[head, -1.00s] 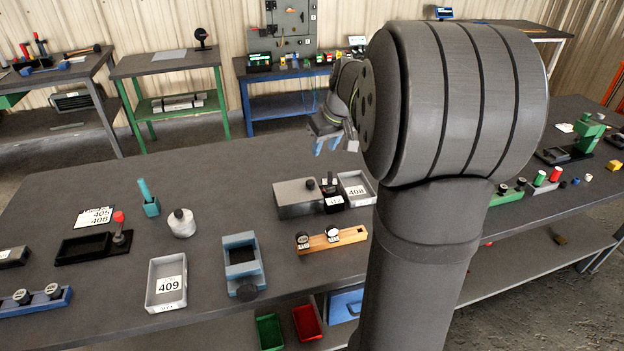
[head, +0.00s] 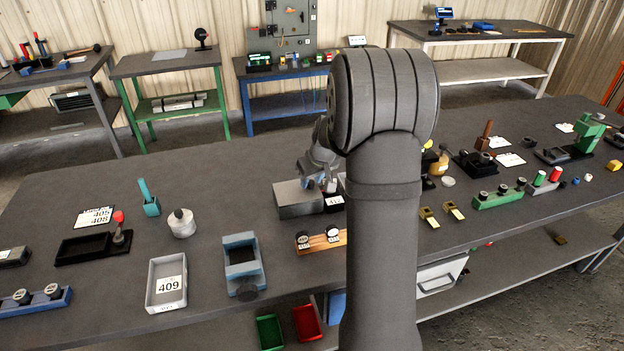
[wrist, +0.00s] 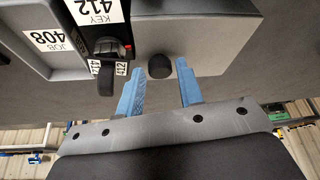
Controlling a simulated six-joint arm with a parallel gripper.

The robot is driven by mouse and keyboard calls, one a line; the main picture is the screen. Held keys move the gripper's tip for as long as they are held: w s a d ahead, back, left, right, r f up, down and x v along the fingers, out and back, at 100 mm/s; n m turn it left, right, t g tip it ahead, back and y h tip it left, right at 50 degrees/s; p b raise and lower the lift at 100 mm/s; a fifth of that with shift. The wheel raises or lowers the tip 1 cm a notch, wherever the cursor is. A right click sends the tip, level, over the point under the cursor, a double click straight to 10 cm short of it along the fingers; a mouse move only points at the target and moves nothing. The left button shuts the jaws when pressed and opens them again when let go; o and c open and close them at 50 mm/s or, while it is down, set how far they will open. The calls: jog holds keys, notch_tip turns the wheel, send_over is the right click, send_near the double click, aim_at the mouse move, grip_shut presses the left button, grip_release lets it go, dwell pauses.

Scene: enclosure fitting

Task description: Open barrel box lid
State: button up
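The barrel box appears to be the grey box (head: 297,203) with a flat, closed lid, at the middle of the bench. In the wrist view its grey lid (wrist: 225,35) carries a round black knob (wrist: 185,68). My gripper (head: 320,185) is over the box's right side. In the wrist view its two blue fingers (wrist: 162,88) are spread apart and empty. I cannot tell how high the tips are above the lid. In the head view my gripper hides the knob.
A black key lock unit (wrist: 112,52) labelled 412 stands beside the box. Next to it is a grey tray (wrist: 40,62) labelled 408, mostly hidden by my arm in the head view. A wooden block with two dials (head: 318,241) lies in front. Free bench lies left of the box.

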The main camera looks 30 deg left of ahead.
aim_at(278, 192)
jog(key=shift+c, duration=0.2)
grip_shut()
jog(key=s+a, duration=0.6)
jog(key=shift+s+a, duration=0.3)
jog(key=shift+a, duration=0.05)
jog(key=shift+o, duration=0.2)
grip_release()
jog(key=shift+r, duration=0.1)
jog(key=v, duration=1.7)
jog(key=shift+w, duration=0.1)
